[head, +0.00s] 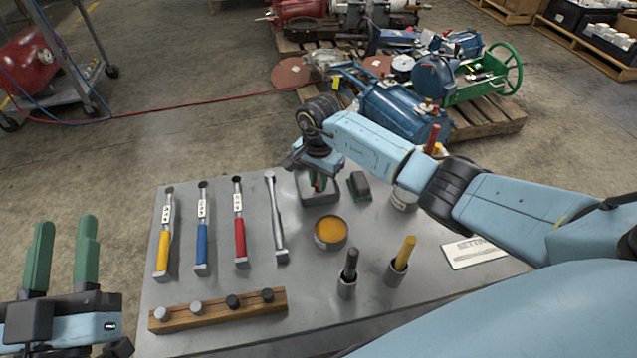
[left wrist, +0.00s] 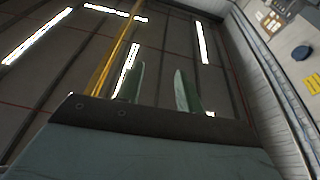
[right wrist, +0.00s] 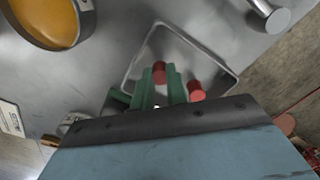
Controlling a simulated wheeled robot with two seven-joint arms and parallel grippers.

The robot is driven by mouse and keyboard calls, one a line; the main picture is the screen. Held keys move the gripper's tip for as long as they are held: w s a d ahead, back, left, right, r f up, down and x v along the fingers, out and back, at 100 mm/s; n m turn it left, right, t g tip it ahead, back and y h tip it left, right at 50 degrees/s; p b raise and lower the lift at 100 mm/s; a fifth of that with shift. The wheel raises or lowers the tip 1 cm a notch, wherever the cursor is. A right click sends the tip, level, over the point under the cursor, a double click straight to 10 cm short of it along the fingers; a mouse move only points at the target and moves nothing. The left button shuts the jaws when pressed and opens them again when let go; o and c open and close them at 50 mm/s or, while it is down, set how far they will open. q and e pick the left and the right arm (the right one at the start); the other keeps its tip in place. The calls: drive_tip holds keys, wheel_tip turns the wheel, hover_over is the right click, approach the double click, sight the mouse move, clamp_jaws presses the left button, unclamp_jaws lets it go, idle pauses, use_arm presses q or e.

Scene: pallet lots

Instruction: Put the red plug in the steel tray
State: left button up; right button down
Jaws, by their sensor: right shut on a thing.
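The steel tray (head: 329,197) is a small open tray at the back of the grey table, and it also shows in the right wrist view (right wrist: 232,76). My right gripper (head: 320,180) reaches over it, with its green fingertips pointing down at the tray. In the right wrist view the fingers (right wrist: 161,88) are shut on a red plug (right wrist: 159,70). A second red cylinder (right wrist: 196,91) shows just beside the fingers; I cannot tell whether it rests in the tray. My left gripper (head: 63,225) is open and empty, off the table's left side.
A yellow-filled round tin (head: 330,233) stands in front of the tray, and a green block (head: 360,186) to its right. Pallets (head: 487,118) lie behind.

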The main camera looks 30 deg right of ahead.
drive_tip(key=shift+f, duration=0.2)
drive_tip(key=c, duration=1.4)
unclamp_jaws()
use_arm(q)
drive_tip(key=shift+s+r+t, duration=0.15)
drive_tip(key=shift+r+t, duration=0.15)
drive_tip(key=shift+r, duration=0.15)
